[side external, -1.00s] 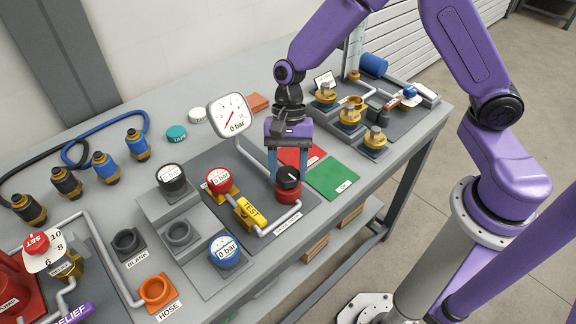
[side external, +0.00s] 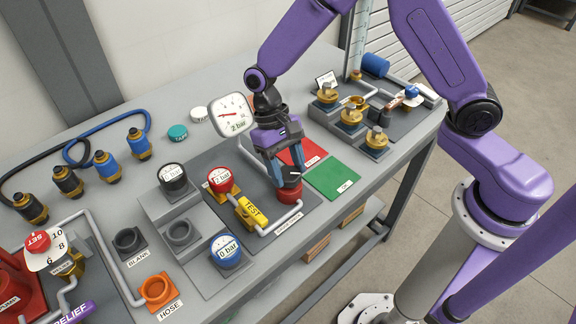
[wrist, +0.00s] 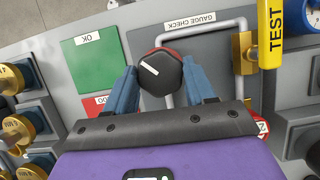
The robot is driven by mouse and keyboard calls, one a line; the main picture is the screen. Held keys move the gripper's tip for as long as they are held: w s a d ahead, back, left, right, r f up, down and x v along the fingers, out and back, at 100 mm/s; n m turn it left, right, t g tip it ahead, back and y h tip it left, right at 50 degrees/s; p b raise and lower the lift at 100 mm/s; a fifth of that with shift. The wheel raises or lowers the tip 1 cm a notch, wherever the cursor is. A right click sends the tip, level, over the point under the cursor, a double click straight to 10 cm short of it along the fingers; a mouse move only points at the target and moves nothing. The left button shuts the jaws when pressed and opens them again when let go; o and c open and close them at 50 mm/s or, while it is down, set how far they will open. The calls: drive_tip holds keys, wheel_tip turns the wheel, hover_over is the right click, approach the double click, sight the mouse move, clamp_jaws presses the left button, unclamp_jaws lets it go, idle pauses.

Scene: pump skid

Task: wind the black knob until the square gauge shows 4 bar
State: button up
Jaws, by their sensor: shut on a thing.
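The black knob (side external: 289,177) sits on a red base at the front of the gauge-check plate. My gripper (side external: 287,180) is tilted and shut on the knob. In the wrist view the black knob (wrist: 161,73) with its white pointer line lies between the blue fingers of my gripper (wrist: 163,82). The white square gauge (side external: 231,115) stands behind on a pipe; its readout says 2 bar and its red needle points left. A round red gauge (side external: 221,179) on the same plate also seems to read 2 bar.
A yellow TEST handle (side external: 251,211) and a blue gauge (side external: 226,249) reading 0 bar are close on the left. A red card (side external: 301,152) and a green OK card (side external: 334,179) lie flat to the right. Brass fittings (side external: 351,118) stand farther right.

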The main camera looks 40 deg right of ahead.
drive_tip(key=n+h, duration=0.1)
drive_tip(key=n, duration=0.2)
drive_tip(key=shift+a+n, duration=0.15)
drive_tip(key=shift+n, duration=0.15)
drive_tip(key=shift+n+t+h, duration=0.5)
drive_tip(key=shift+n+h, duration=0.3)
drive_tip(key=shift+n, duration=1)
drive_tip(key=o, duration=1)
drive_tip(key=v, duration=1.7)
drive_tip(key=shift+w+a+r, duration=0.1)
drive_tip(key=shift+a+r, duration=0.05)
drive_tip(key=shift+a, duration=0.05)
